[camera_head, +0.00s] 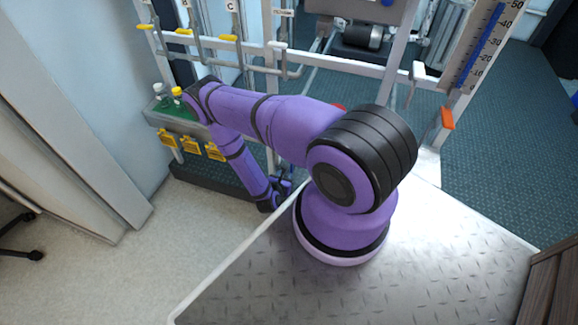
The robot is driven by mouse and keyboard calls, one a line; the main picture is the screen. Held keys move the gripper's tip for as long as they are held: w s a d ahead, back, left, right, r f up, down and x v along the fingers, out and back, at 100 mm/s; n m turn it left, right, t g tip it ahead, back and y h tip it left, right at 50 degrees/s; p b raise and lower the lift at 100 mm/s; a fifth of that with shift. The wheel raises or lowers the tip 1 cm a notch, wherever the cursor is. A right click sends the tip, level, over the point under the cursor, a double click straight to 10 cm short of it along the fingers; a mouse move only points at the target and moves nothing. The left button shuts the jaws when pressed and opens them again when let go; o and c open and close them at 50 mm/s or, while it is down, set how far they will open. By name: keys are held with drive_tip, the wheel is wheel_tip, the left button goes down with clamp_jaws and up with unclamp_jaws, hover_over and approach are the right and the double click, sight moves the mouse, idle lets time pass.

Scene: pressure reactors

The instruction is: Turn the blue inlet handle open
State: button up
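My purple arm reaches left over the frame and bends down, ending in my gripper (277,190). The gripper is low, beside the frame's base and left of my arm's mount. It is small and dark in this view, and I cannot tell whether its fingers are open or shut. A small bluish patch shows at the gripper, but I cannot tell whether it is the blue inlet handle or part of the gripper. No blue handle can be made out clearly elsewhere, and my arm covers the middle of the frame.
The white pipe frame (345,65) carries yellow handles (228,37) and an orange handle (447,118). A green block (178,112) with knobs and yellow tags (190,145) stands at left. A gauge with a blue column (482,55) is at right. Floor is clear at lower left.

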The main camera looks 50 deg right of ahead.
sight(291, 167)
drive_tip(key=x, duration=1)
drive_tip(key=shift+w+d+f, duration=0.15)
drive_tip(key=shift+w+d, duration=0.1)
drive_tip(key=shift+c, duration=0.4)
clamp_jaws()
